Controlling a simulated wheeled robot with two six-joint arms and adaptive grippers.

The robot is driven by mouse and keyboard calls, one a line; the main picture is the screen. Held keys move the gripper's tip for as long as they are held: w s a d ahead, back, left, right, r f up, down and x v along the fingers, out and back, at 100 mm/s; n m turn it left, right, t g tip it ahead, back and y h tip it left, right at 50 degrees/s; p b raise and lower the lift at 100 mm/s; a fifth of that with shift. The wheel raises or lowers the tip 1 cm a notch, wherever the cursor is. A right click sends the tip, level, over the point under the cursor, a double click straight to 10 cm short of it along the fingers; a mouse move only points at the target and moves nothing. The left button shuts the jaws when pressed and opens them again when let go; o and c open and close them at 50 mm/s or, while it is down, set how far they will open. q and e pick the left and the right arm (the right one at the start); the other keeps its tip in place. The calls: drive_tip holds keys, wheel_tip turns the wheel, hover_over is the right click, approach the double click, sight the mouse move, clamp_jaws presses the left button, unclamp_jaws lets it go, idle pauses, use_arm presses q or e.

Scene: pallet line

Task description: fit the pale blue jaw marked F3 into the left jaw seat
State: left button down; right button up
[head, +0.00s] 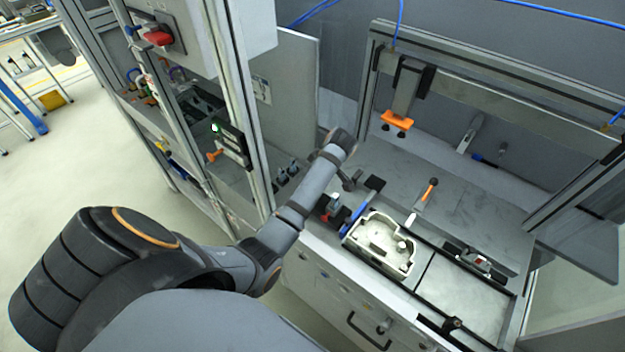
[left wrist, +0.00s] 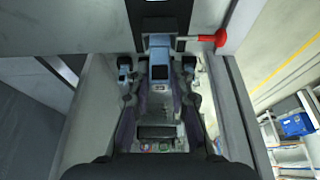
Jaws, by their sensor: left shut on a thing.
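My left gripper (head: 352,182) hangs over the left end of the work fixture in the head view. In the left wrist view its fingers (left wrist: 161,98) are closed around a pale blue block (left wrist: 160,58) with a dark square face, which looks like the jaw. The F3 mark cannot be read. In the head view I cannot make out the held jaw clearly. The left jaw seat cannot be told apart with certainty; a blue part (head: 355,219) stands beside the pale housing (head: 378,243) at the fixture's left end. My right gripper is not in view.
A lever with an orange handle (head: 431,189) stands behind the housing. An orange-footed tool (head: 396,120) hangs from the frame above. A tall cabinet (head: 240,150) is close on the left. A red handle (left wrist: 213,39) shows in the left wrist view.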

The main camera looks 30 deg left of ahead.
use_arm(q)
drive_tip(key=shift+f, duration=0.2)
drive_tip(key=c, duration=1.1)
unclamp_jaws()
drive_tip(key=shift+c, duration=0.2)
drive_tip(key=v, duration=0.7)
drive_tip(key=shift+r, duration=0.3)
